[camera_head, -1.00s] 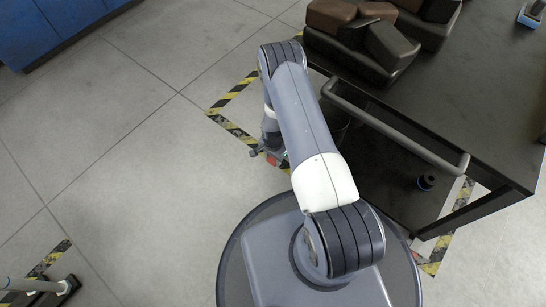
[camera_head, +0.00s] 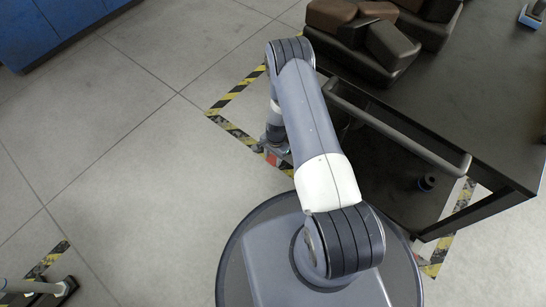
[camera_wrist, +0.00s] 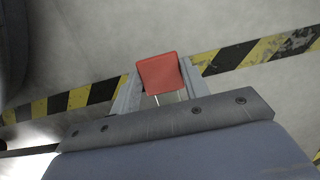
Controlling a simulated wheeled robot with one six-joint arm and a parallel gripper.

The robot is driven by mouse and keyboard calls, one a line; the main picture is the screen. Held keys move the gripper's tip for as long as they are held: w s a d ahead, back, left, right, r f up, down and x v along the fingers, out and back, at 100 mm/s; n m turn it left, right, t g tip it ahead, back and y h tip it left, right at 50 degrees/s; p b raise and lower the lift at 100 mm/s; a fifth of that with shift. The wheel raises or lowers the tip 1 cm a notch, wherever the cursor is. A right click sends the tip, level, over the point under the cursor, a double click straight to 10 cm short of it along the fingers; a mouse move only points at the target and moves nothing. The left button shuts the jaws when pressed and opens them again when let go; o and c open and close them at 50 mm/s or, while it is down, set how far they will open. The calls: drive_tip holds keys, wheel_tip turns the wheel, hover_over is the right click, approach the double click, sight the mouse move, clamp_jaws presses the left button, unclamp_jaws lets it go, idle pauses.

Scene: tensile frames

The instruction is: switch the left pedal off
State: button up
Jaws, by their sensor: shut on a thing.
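A red square pedal (camera_wrist: 158,73) shows in the wrist view, with two thin rods below it. My gripper (camera_wrist: 158,85) has one finger on each side of this red pad and is shut on it. In the head view the red pad (camera_head: 271,159) is a small patch low by the cart's near left side, partly hidden by my arm. My gripper (camera_head: 272,145) is down there too, mostly covered by my wrist. Which pedal this is I cannot tell from the views, and no other pedal shows clearly.
A dark cart (camera_head: 480,110) with a handle rail (camera_head: 400,132) stands at the right, bearing brown and black boxes (camera_head: 335,14). A dark cup-like object (camera_head: 427,182) is on its lower shelf. Yellow-black floor tape (camera_head: 240,92) runs around it.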

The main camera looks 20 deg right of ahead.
sight(273, 159)
drive_tip(key=o, duration=1.4)
wheel_tip(273, 159, up, 10)
drive_tip(key=p, duration=0.4)
